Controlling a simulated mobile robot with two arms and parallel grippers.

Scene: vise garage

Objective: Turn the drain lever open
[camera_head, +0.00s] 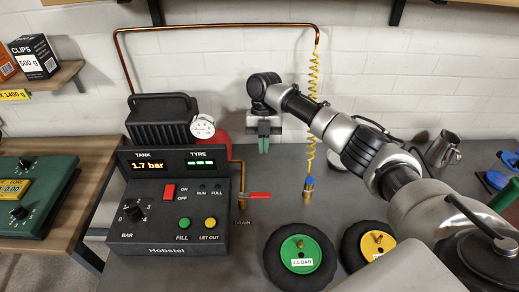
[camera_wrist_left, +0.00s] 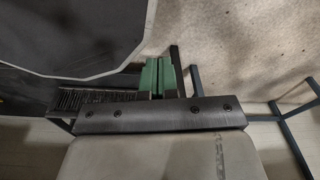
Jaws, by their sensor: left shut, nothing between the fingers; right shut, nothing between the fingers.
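The drain lever (camera_head: 258,195) is a short red handle on a brass valve, just right of the compressor panel and by the "DRAIN" label. It points sideways to the right, across the upright copper pipe. My right gripper (camera_head: 264,146) has green fingertips, is shut and empty, and hangs above and behind the lever, apart from it. My left gripper is not in the head view; its green fingers (camera_wrist_left: 158,77) show shut and empty in the left wrist view, away from the lever.
The compressor (camera_head: 168,200) reads 1.7 bar on its tank display. A yellow coiled hose (camera_head: 314,75) hangs to a blue-tipped brass fitting (camera_head: 308,188). A green-hubbed wheel (camera_head: 300,255) and a yellow-hubbed wheel (camera_head: 380,243) lie in front. A metal jug (camera_head: 442,150) stands at right.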

